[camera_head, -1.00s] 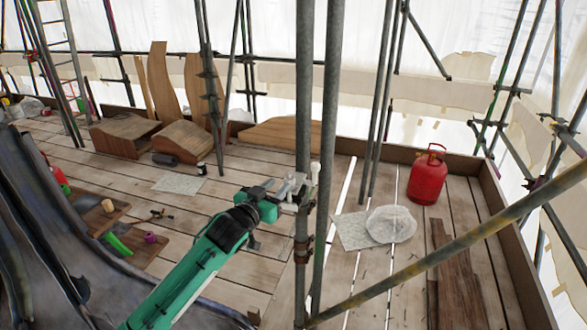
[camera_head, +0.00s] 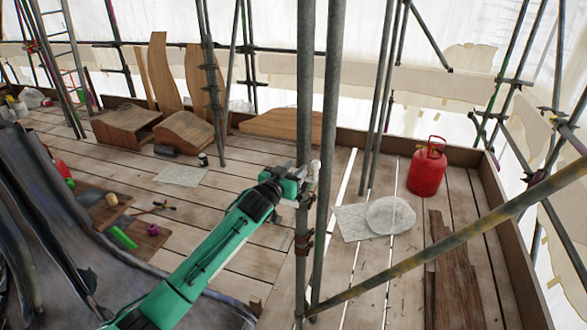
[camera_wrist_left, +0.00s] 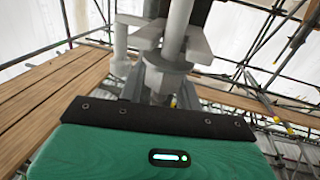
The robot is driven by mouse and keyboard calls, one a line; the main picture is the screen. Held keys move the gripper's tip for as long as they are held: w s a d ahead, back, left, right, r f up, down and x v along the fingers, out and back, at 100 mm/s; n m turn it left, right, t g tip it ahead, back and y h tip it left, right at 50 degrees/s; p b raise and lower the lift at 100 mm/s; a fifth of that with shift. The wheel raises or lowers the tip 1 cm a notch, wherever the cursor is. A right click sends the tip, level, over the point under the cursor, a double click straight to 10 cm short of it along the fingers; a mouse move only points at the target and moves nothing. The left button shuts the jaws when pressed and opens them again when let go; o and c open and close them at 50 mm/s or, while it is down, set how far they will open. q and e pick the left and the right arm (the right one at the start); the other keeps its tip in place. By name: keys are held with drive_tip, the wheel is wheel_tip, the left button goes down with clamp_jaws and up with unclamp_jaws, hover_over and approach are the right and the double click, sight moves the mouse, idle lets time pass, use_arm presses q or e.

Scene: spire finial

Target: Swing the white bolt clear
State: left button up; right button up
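The white bolt (camera_head: 315,166) shows as a small pale knob on the upright grey scaffold poles (camera_head: 304,110) in the head view. A pale upright post with a crosspiece, likely the white bolt (camera_wrist_left: 121,42), stands ahead in the left wrist view. My left gripper (camera_head: 303,184), on its green arm, is at the poles just below and left of the bolt. Grey metal parts crowd together ahead of its green body, so I cannot tell its finger gap or whether it touches the bolt. My right gripper is not in view.
A rusty clamp (camera_head: 304,243) sits lower on the poles. A diagonal pole (camera_head: 440,245) crosses the right foreground. A red gas bottle (camera_head: 427,168) and a clear plastic bag (camera_head: 390,215) are on the planks at right. Wooden pieces (camera_head: 183,131) stand at the back left.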

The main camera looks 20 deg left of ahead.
use_arm(q)
clamp_jaws()
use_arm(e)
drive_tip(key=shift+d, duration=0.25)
